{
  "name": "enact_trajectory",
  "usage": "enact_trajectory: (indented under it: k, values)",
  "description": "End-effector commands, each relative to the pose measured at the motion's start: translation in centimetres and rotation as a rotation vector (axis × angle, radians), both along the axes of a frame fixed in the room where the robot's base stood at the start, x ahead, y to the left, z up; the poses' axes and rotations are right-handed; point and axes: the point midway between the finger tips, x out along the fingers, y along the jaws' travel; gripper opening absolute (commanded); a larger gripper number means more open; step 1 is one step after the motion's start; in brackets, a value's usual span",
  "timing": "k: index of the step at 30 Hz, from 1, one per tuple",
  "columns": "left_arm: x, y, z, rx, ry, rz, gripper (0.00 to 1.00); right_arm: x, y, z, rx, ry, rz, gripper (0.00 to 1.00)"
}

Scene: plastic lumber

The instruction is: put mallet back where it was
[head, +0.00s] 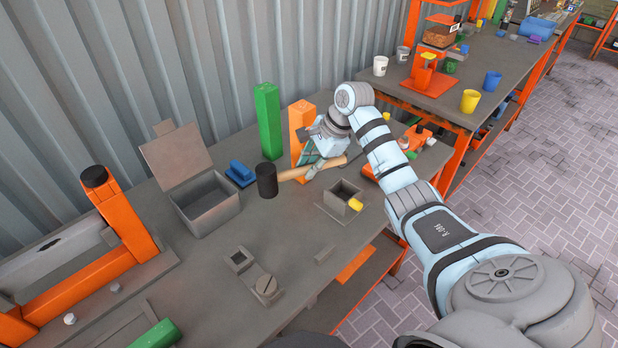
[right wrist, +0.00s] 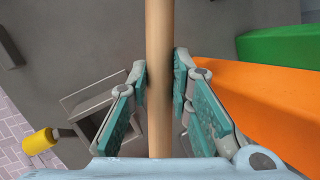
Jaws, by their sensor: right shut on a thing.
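The mallet has a black head (head: 267,180) and a pale wooden handle (head: 295,173). In the head view it is held above the bench, its head pointing left. My right gripper (head: 314,168) is shut on the handle. The right wrist view shows the handle (right wrist: 159,60) running between the teal finger pads of the gripper (right wrist: 160,85). The mallet head is out of the right wrist view. My left gripper is not in view.
A green post (head: 268,120) and an orange post (head: 300,125) stand behind the mallet. A grey box with open lid (head: 205,205) and a blue block (head: 240,172) are left. A small grey holder (head: 340,198) with a yellow-ended handle (head: 355,204) is in front.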

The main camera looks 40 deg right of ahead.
Motion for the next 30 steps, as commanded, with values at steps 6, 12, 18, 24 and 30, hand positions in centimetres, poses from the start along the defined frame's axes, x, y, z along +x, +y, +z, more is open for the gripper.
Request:
enact_trajectory:
  k: [6,12,18,24,30]
  values:
    - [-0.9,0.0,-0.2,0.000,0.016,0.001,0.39,0.0,0.1,-3.1,0.002,0.000,0.000,0.00]
    - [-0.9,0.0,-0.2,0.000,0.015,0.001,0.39,0.0,0.0,-3.1,0.001,0.000,-0.001,0.00]
    - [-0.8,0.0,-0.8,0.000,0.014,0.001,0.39,0.0,0.0,-3.8,0.001,0.000,-0.001,0.00]
    - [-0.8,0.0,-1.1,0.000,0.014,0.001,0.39,0.0,0.0,-4.2,0.000,0.001,-0.001,0.24]
    - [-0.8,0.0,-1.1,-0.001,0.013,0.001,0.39,0.0,0.0,-4.1,0.001,0.001,0.000,0.39]
